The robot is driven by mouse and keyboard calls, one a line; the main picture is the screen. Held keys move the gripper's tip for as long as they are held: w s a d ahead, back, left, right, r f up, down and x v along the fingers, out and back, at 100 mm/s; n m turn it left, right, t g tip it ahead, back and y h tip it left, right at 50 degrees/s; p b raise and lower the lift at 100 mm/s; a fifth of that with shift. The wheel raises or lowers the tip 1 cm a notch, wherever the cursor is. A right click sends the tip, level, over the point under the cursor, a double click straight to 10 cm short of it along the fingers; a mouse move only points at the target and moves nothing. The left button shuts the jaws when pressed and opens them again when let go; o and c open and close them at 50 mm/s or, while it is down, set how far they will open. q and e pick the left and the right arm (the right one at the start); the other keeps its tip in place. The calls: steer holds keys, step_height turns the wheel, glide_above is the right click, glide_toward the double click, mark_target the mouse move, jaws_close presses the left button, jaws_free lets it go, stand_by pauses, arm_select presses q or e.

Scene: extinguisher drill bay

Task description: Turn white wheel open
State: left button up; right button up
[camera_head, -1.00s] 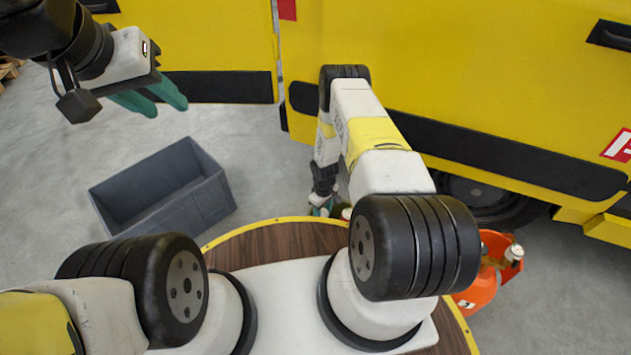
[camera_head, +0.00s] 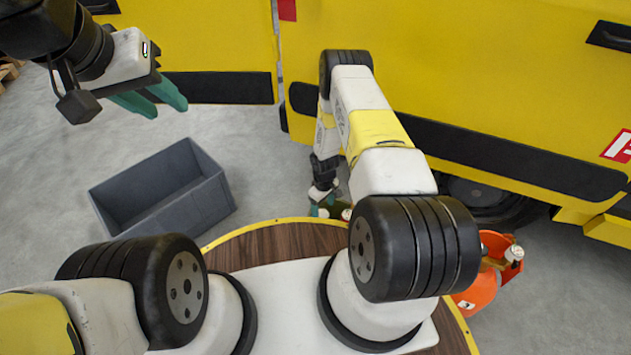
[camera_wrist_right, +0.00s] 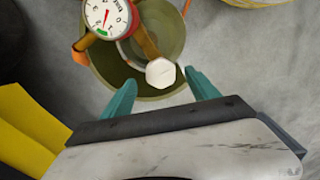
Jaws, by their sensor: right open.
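The white wheel (camera_wrist_right: 160,72) is a small faceted knob on a brass-coloured stem, over an olive-green round body (camera_wrist_right: 170,38). In the right wrist view it lies between the two teal fingertips of my right gripper (camera_wrist_right: 158,82), with a gap on each side. The right gripper is open. In the head view the right gripper (camera_head: 322,208) reaches down just beyond the wooden round top, partly hidden by my arm. My left gripper (camera_head: 150,100) hangs at the upper left, its teal fingers apart and empty, far from the wheel.
A round gauge (camera_wrist_right: 104,14) with a red rim sits close to the wheel. A grey open crate (camera_head: 162,188) stands on the floor at left. An orange extinguisher (camera_head: 482,285) stands right of the wooden top (camera_head: 285,243). A yellow vehicle (camera_head: 450,70) fills the back.

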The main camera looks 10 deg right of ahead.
steer(key=shift+r, duration=2.25)
steer(key=w+r+m+t, duration=0.1)
steer(key=w+r, duration=0.2)
steer(key=r, duration=0.6)
steer(key=w+r+m, duration=0.1)
steer(key=w+r, duration=0.1)
steer(key=r, duration=0.7)
step_height(320, 180, up, 27)
steer(key=m+t, duration=0.2)
steer(key=t, duration=0.1)
glide_above(323, 214)
steer(key=s+a+r+m+t+y, duration=0.1)
steer(key=s+r+m+y, duration=0.1)
steer(key=s+r, duration=1.15)
steer(key=s+a+r+t, duration=0.1)
steer(key=s+r, duration=0.1)
steer(key=s, duration=0.8)
steer(key=shift+s+a+m, duration=0.25)
steer(key=shift+s+m, duration=0.05)
steer(key=shift+m, duration=0.1)
